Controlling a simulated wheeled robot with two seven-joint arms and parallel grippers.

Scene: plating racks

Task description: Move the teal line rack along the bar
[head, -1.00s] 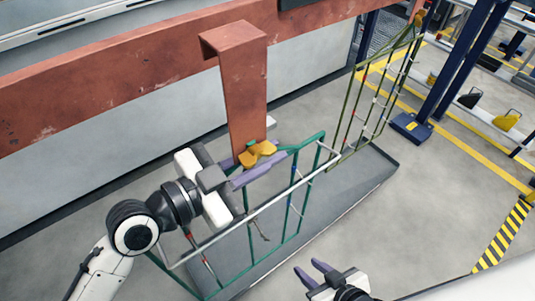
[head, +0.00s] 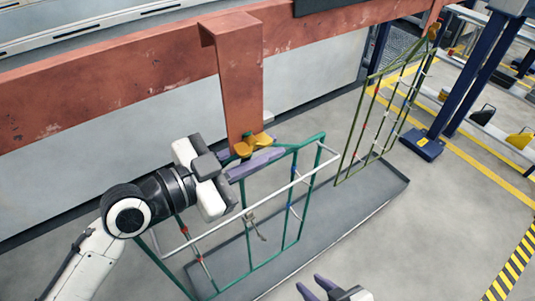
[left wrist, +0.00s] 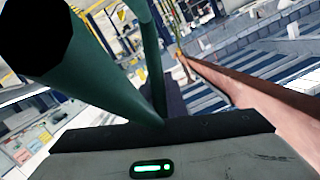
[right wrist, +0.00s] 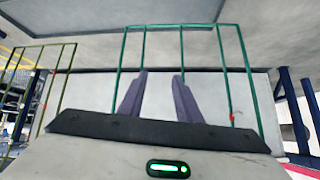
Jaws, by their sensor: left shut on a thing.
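The teal rack (head: 250,240), an open wire frame with a pale rail (head: 245,212) along its near side, hangs by a yellow hook (head: 262,140) below the drop bracket (head: 240,85) of the copper-red bar (head: 110,92). My left gripper (head: 256,160) is shut on the rack's teal top tubing just beside the hook; the exact grip is partly hidden. Teal tubes also fill the left wrist view (left wrist: 100,70). My right gripper (head: 311,284) is open and empty, apart from the rack, low in the head view. The rack also shows ahead of the fingers in the right wrist view (right wrist: 216,60).
A long grey tray (head: 330,225) lies on the floor below. An olive rack (head: 362,120) hangs farther right along the bar. A blue post (head: 460,90) and a shelf with yellow bins (head: 520,139) stand at the right.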

